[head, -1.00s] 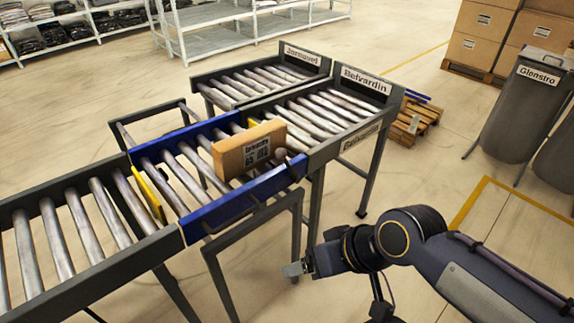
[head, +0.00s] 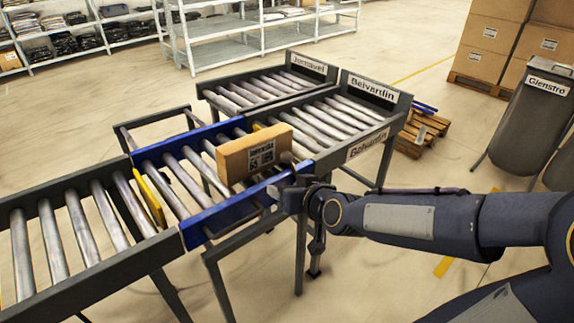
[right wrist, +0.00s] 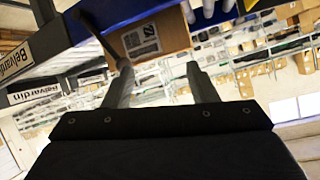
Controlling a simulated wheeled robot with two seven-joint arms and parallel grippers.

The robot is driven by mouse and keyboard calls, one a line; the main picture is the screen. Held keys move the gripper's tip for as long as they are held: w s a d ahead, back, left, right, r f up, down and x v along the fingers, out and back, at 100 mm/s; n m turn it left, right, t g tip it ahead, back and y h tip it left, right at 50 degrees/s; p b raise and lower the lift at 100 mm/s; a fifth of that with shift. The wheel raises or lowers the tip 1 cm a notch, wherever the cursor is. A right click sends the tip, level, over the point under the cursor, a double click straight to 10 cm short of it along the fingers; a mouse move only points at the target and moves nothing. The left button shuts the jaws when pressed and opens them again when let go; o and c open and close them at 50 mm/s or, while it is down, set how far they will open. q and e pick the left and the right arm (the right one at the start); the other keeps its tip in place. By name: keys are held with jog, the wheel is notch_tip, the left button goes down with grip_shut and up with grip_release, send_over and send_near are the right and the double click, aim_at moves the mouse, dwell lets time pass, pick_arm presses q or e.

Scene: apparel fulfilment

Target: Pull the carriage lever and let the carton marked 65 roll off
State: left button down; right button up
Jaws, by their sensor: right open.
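The brown carton (head: 253,155) stands upright on the rollers of the blue-sided carriage (head: 208,217). Its label is too small to read surely; the carton also shows in the right wrist view (right wrist: 141,38). The carriage lever, a dark rod with a rounded end (head: 288,158), rises at the carriage's near right corner; in the right wrist view the lever (right wrist: 100,38) ends beside the left-hand fingertip. My right gripper (head: 284,192) is open and empty at the carriage's near side, close below the lever (right wrist: 160,75). I cannot tell whether it touches it. My left gripper is out of view.
A roller conveyor (head: 75,230) adjoins the carriage on the left, with a yellow plate (head: 150,198) at the joint. The Belvardin lane (head: 335,120) lines up on the right; the Jormavel lane (head: 260,90) lies behind. A grey bin (head: 525,120) stands far right.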

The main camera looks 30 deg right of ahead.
aim_at(287, 161)
jog(key=w+d+f+t+h+b, duration=0.1)
jog(key=w+h, duration=0.1)
jog(key=w, duration=0.1)
jog(key=w+d+f+t+h+b, duration=0.1)
jog(key=w+d+f+h, duration=0.1)
jog(key=w, duration=0.1)
jog(key=w+d+f+t+h+b, duration=0.1)
jog(key=w+d+f+t+h, duration=0.1)
jog(key=shift+w+d+h, duration=0.2)
jog(key=shift+w+h, duration=0.2)
jog(key=shift+w+d+r, duration=0.15)
jog(key=shift+w, duration=0.1)
jog(key=p+x, duration=0.1)
jog(key=x, duration=0.6)
jog(key=shift+w+r, duration=0.1)
grip_shut()
